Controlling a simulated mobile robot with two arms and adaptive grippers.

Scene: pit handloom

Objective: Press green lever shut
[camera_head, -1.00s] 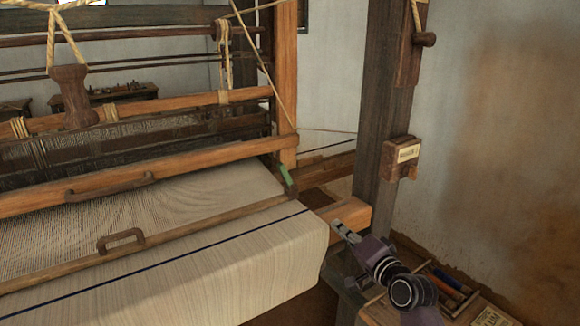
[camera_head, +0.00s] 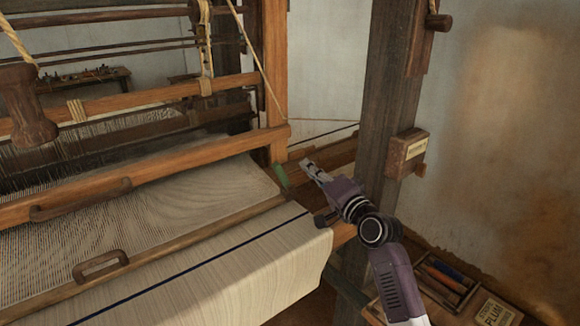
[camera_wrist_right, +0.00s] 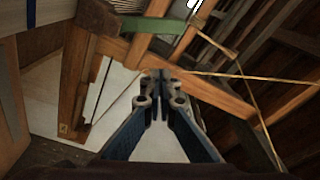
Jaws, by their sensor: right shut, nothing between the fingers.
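The green lever (camera_head: 281,175) stands at the right end of the wooden bar that crosses the cloth, tilted up to the left in the head view. It also shows as a green strip near the top of the right wrist view (camera_wrist_right: 150,24). My right gripper (camera_head: 309,167) is shut and empty, just to the right of the lever and apart from it in the head view. Its fingers (camera_wrist_right: 162,92) meet in the wrist view, with the lever above them in the picture. My left gripper is not in view.
The striped cloth (camera_head: 215,265) lies left of the lever. The loom's orange post (camera_head: 275,80) rises behind it, and a dark post (camera_head: 390,110) stands to the right. A small box (camera_head: 406,153) hangs on that post. A tray (camera_head: 440,288) of coloured items sits lower right.

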